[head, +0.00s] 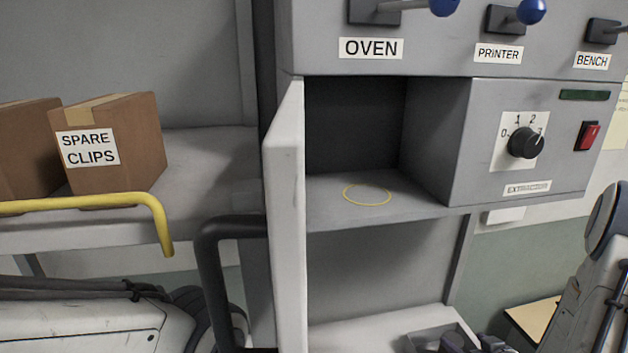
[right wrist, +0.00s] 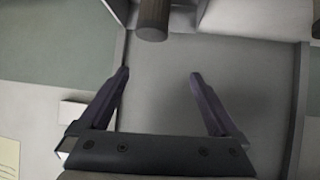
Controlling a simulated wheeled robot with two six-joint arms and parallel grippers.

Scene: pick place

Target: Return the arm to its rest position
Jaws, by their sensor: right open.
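My right arm (head: 595,270) comes in at the lower right of the head view. Only the dark top of my right gripper (head: 470,343) shows at the bottom edge there. In the right wrist view the right gripper (right wrist: 160,76) has its two fingers spread, with nothing between them. A brown, round-ended piece (right wrist: 152,22) shows past the fingertips, apart from them; I cannot tell what it is. Part of my left arm (head: 80,318) shows at the lower left of the head view, but its gripper does not show.
An open compartment (head: 425,190) holds only a yellow ring mark (head: 367,194); its pale door (head: 285,220) stands open with a dark handle (head: 208,250). A dial (head: 524,142) and red switch (head: 588,136) sit right. A SPARE CLIPS box (head: 120,145) stands behind a yellow rail (head: 90,203).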

